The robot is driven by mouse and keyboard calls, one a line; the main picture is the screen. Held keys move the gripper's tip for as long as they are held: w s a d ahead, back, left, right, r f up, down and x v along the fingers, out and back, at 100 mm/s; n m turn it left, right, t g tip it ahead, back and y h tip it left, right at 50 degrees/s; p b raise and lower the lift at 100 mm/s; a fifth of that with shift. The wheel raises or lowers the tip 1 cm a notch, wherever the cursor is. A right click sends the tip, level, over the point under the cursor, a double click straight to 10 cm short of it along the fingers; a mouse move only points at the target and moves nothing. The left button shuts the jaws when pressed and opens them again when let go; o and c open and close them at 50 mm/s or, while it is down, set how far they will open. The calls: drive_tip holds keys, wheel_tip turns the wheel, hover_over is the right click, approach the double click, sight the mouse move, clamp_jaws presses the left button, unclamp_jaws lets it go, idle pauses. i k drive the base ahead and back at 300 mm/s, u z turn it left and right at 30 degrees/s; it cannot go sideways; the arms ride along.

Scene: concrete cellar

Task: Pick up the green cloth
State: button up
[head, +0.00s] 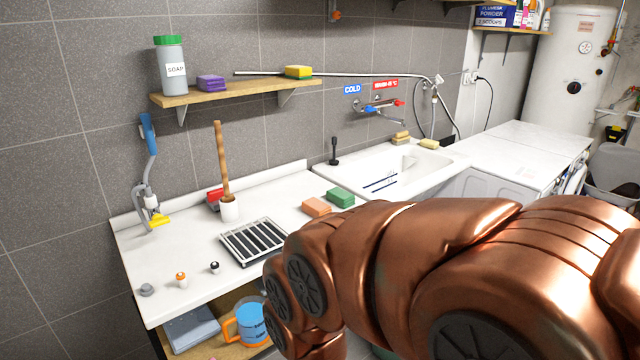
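A small green block-shaped piece (341,197) lies on the white counter (185,245), at the left front of the sink. I cannot tell whether it is a folded cloth or a sponge. An orange piece of similar shape (316,207) lies just to its left. No loosely spread green cloth is clearly visible. My copper-coloured arm crosses the lower right and hides part of the counter front and the floor. A sliver of something green shows below my arm, too little to identify. My gripper is out of the picture.
A black slatted rack (253,242) and a white holder with a wooden handle (229,209) stand on the counter. Several small items sit near its front left. A blue-and-orange jug (251,325) stands on the shelf below. The white sink (385,172) lies to the right.

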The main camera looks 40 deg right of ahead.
sight(343, 199)
drive_tip(key=z, duration=0.2)
drive_tip(key=i, duration=1.4)
drive_tip(key=z, duration=0.25)
